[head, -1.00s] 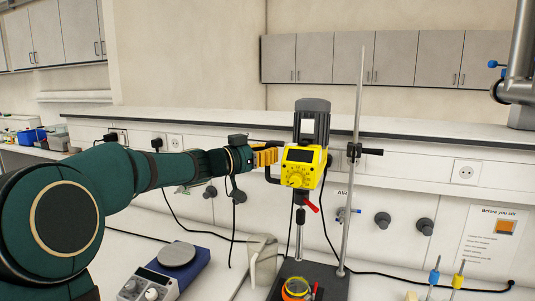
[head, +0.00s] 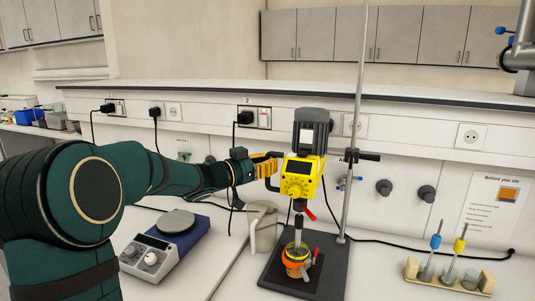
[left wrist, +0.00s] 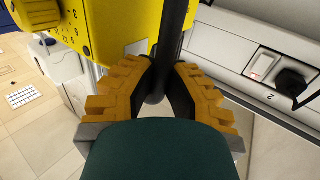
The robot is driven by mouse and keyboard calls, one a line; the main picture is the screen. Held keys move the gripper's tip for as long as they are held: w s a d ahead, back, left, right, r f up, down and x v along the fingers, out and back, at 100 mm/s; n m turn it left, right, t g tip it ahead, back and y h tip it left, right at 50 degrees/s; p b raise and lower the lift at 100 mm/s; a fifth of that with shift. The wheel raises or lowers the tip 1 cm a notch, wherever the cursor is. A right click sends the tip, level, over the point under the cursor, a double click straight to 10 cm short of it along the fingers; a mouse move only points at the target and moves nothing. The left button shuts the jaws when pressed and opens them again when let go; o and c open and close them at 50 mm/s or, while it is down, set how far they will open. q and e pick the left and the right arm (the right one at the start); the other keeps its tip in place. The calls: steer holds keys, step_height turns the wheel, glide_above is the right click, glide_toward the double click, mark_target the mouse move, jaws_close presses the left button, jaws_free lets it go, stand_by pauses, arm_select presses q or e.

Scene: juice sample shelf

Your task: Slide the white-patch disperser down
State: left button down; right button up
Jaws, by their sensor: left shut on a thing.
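The disperser (head: 303,170) is a yellow unit with a dark grey motor on top, a dial and a display, clamped beside an upright metal rod (head: 356,120). My left gripper (head: 268,167) is shut on the dark handle at the disperser's left side. In the left wrist view its orange ribbed fingers (left wrist: 160,85) close around the black handle bar (left wrist: 174,45). My right gripper is out of view.
A blue-and-white hotplate (head: 165,240) and a pale jug-like container (head: 262,227) stand left of the stand. A wooden rack (head: 448,277) with blue- and yellow-topped tools stands at the right. Black cables run along the wall and bench. The bench between stand and rack is mostly clear.

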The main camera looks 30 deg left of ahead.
arm_select(q)
steer(key=shift+f+b, duration=0.65)
steer(key=shift+f, duration=1.4)
steer(key=c, duration=1.3)
jaws_free()
steer(key=shift+o, duration=0.2)
steer(key=shift+s+r, duration=0.1)
steer(key=shift+r, duration=0.1)
glide_toward(266, 178)
steer(key=shift+s+a+r, duration=0.15)
steer(key=shift+s+a, duration=0.2)
steer(key=shift+s, duration=0.2)
